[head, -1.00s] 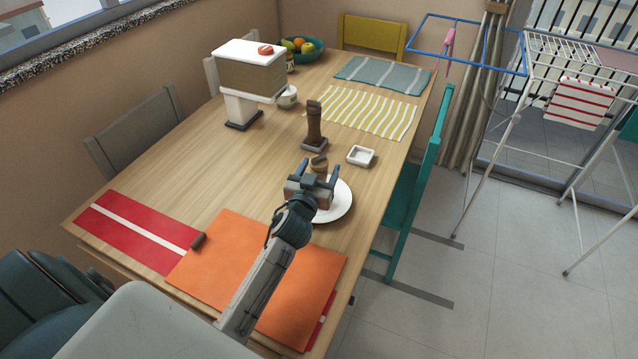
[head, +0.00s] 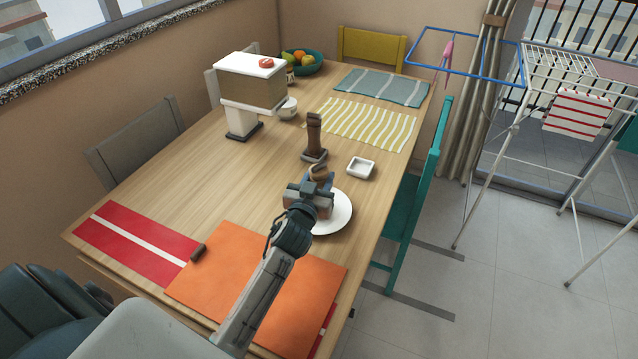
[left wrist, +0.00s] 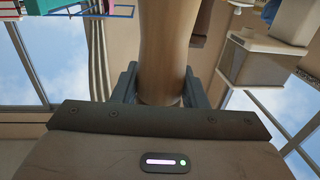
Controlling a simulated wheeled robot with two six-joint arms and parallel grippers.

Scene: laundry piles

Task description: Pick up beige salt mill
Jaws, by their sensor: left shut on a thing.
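The beige salt mill (left wrist: 163,50) stands between the two fingers of my left gripper (left wrist: 160,88) in the left wrist view, filling the gap. In the head view, only the mill's rounded brownish top (head: 318,170) shows above my left gripper (head: 317,187). The gripper is shut on the mill, over or just beside a white plate (head: 338,215). The mill's lower part is hidden behind the gripper, so I cannot tell whether it touches the table or plate. My right gripper is not in view.
A tall dark brown mill (head: 314,134) stands just behind on a dark base. A small white square dish (head: 361,168) is to its right. An orange placemat (head: 240,270) lies in front. A white-topped box on a stand (head: 250,80) stands farther back. The table's left middle is clear.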

